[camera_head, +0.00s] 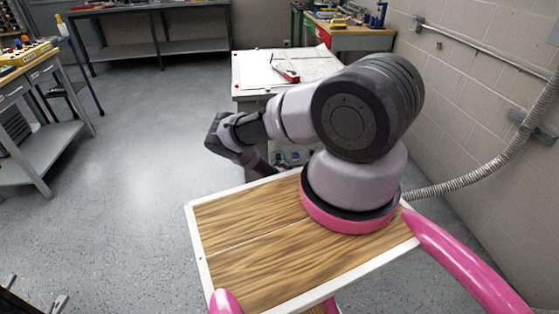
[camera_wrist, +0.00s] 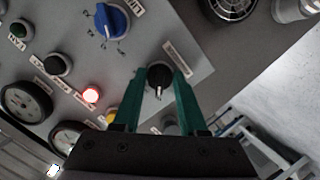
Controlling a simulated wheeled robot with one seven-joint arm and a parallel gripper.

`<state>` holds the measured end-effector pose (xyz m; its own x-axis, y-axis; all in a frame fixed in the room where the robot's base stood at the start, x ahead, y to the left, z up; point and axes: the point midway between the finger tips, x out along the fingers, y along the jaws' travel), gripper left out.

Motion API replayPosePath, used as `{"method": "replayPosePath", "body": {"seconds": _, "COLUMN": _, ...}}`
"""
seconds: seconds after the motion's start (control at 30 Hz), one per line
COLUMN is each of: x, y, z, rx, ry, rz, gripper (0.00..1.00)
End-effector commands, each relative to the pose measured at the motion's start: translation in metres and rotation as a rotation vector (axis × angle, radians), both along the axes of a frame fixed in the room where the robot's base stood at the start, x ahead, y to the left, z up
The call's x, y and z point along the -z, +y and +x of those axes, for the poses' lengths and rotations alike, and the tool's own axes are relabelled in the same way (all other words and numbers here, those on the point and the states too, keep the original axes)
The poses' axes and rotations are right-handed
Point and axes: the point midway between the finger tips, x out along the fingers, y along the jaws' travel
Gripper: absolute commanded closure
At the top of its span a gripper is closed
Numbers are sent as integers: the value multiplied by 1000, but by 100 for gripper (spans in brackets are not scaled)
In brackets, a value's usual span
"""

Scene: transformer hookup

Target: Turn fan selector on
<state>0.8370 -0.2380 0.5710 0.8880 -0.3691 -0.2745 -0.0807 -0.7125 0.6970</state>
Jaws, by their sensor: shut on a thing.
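In the wrist view, a small black rotary knob (camera_wrist: 158,76) with a white pointer line sits on a grey panel (camera_wrist: 160,30). I take it to be the fan selector, though its label (camera_wrist: 178,58) is too blurred to read. The pointer faces down toward my gripper's palm. My gripper (camera_wrist: 159,80) has its two teal fingers on either side of the knob and is shut on it. In the head view, my arm blocks the gripper and the knob; part of the panel (camera_head: 292,156) shows below the white-topped cabinet.
A blue selector (camera_wrist: 112,20), a lit red lamp (camera_wrist: 91,95), black knobs and gauges (camera_wrist: 27,102) share the panel. A round fan grille (camera_wrist: 232,6) is above right. In the head view, a wall (camera_head: 470,90) stands at right; open floor (camera_head: 140,130) lies left.

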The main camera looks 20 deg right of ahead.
Motion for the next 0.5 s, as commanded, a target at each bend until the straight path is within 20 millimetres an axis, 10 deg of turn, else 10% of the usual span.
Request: {"method": "replayPosePath", "body": {"seconds": 0.5, "x": 0, "y": -1, "z": 0, "rx": 37, "ry": -55, "rz": 191, "gripper": 100}}
